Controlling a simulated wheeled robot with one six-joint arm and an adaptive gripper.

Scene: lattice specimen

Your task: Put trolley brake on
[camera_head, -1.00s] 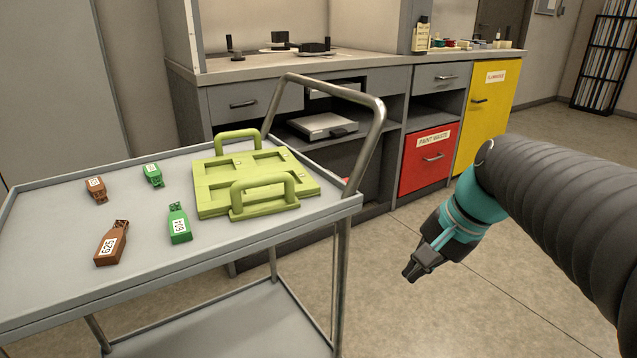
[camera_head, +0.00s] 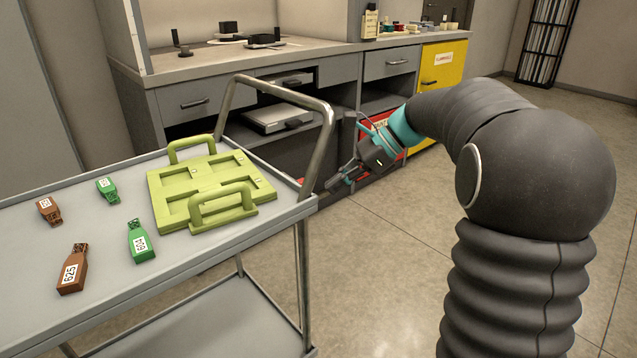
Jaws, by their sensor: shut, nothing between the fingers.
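The grey trolley (camera_head: 110,318) stands at the left, with a bent metal push handle (camera_head: 322,140) rising at its right end. I cannot make out a brake on it; its wheels are out of the picture. My gripper (camera_head: 330,186) is shut and empty. It appears just right of the handle's upright in the picture, pointing left and a little down. I cannot tell whether it touches the handle. My arm reaches out from the lower right.
Behind stands a grey workbench (camera_head: 215,75) with a red drawer and a yellow cabinet (camera_head: 440,75). The floor right of the trolley is clear.

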